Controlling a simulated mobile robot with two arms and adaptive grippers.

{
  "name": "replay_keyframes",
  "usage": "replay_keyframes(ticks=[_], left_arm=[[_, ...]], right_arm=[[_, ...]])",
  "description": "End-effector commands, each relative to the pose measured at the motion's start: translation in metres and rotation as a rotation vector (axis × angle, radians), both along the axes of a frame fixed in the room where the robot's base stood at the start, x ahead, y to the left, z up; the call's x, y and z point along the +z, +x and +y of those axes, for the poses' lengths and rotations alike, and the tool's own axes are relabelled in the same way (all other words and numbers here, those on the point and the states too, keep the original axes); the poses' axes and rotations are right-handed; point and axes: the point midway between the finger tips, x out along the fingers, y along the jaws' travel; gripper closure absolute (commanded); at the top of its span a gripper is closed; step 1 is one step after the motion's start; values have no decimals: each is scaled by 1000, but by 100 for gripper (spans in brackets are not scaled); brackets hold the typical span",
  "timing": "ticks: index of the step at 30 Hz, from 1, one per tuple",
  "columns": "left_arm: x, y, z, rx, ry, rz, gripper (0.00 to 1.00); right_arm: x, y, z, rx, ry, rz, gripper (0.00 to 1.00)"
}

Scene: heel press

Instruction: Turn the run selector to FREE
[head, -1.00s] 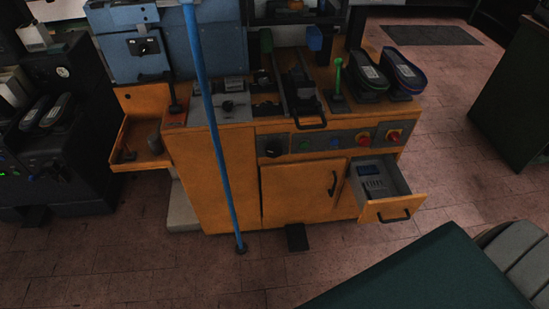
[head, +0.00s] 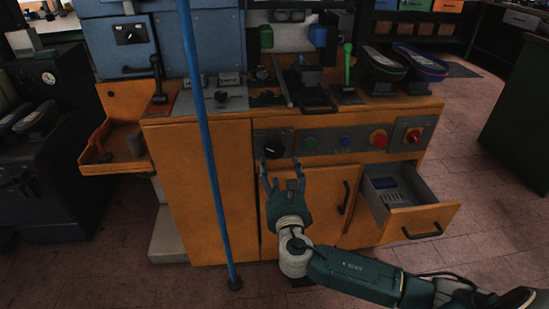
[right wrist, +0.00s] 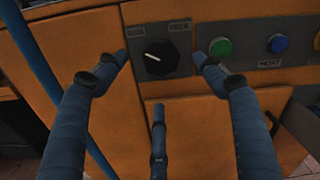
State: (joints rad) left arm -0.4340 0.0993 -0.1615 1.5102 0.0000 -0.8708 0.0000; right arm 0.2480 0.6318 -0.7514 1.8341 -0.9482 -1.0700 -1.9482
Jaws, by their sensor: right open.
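The run selector, a round black knob (head: 273,148), sits at the left end of the grey panel on the orange cabinet's front. In the right wrist view the knob (right wrist: 160,58) has a white pointer line aimed to the left and slightly up, with small labels above it too blurred to read surely. My right gripper (head: 281,172) is open just below and in front of the knob. In the right wrist view two of its fingers (right wrist: 160,66) flank the knob left and right, and a third is below; no contact shows. My left gripper is not in view.
A blue pole (head: 205,140) stands in front of the cabinet at left. An open drawer (head: 420,220) juts out at lower right.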

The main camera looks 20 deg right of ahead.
Motion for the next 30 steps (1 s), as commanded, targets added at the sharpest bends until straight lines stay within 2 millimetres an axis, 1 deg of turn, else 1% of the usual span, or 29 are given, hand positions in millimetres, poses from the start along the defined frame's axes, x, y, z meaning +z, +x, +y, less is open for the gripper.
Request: replay_keyframes(ticks=[1, 6, 12, 15, 18, 26, 29, 30], left_arm=[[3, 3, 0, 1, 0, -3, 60], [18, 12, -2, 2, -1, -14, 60], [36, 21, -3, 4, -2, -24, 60], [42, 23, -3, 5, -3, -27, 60], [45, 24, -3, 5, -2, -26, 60], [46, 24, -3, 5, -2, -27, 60], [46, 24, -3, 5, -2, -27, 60], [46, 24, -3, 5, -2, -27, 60]], right_arm=[[1, 10, -4, -2, 0, -4, 31], [-1, 42, -14, -2, 3, -2, 31], [-1, 72, -23, -1, 4, -1, 31], [-1, 80, -26, -1, 4, 1, 31], [-1, 84, -27, 0, 5, 1, 31], [-1, 85, -28, 0, 6, 1, 31], [-1, 85, -27, 0, 6, 1, 49], [-1, 85, -27, 0, 6, 1, 57]])
